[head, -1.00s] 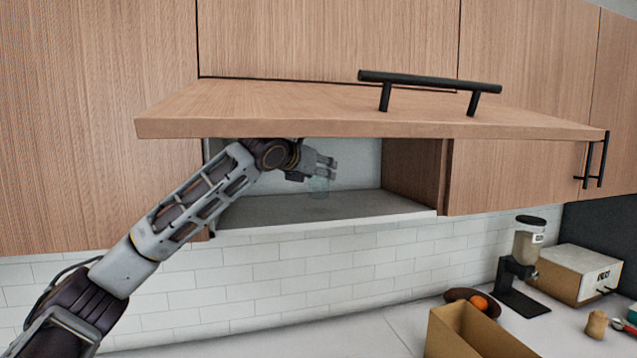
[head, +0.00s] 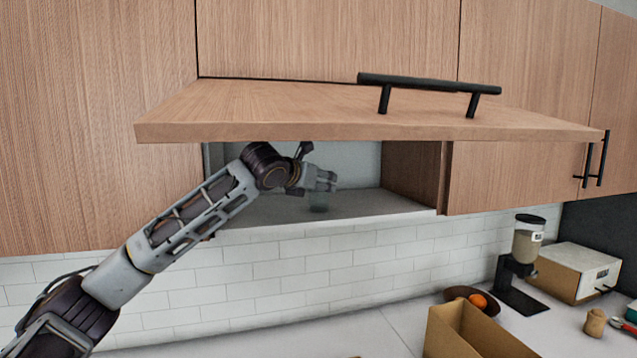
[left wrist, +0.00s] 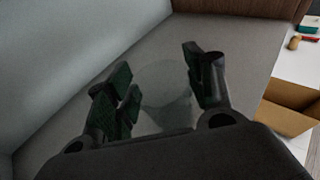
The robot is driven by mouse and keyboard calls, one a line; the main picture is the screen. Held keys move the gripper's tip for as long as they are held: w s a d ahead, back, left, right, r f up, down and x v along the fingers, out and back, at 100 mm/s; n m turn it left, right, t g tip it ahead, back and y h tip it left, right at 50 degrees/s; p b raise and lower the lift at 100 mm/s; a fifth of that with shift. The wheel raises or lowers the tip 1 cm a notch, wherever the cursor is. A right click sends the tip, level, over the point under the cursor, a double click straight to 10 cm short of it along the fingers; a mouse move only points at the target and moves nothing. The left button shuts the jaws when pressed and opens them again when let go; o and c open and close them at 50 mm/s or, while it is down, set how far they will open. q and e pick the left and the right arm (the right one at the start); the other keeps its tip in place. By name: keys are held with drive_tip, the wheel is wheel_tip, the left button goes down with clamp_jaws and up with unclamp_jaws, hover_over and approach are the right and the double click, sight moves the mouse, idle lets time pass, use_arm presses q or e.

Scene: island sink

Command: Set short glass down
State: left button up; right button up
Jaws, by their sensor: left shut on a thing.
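The short glass (head: 318,202) is clear and faintly green, inside the open wall cabinet. It appears to be at the shelf surface, but I cannot tell whether its base touches. My left gripper (head: 325,181) is shut on the glass near its top. In the left wrist view the see-through glass (left wrist: 166,88) is between the dark fingers of the left gripper (left wrist: 160,85). The cabinet shelf (head: 370,203) is grey and otherwise bare around the glass. My right gripper is not in view.
The lifted wooden cabinet door (head: 300,105) with its black handle (head: 430,82) hangs just above my left arm. The cabinet's side wall (head: 411,172) is to the right. A cardboard box (head: 470,332), a bowl (head: 462,294) and a dispenser (head: 525,250) stand on the counter below.

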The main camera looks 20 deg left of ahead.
use_arm(q)
drive_tip(key=o, duration=1.1)
drive_tip(key=shift+f, duration=0.1)
drive_tip(key=shift+b+v, duration=1.6)
drive_tip(key=shift+v, duration=4.45)
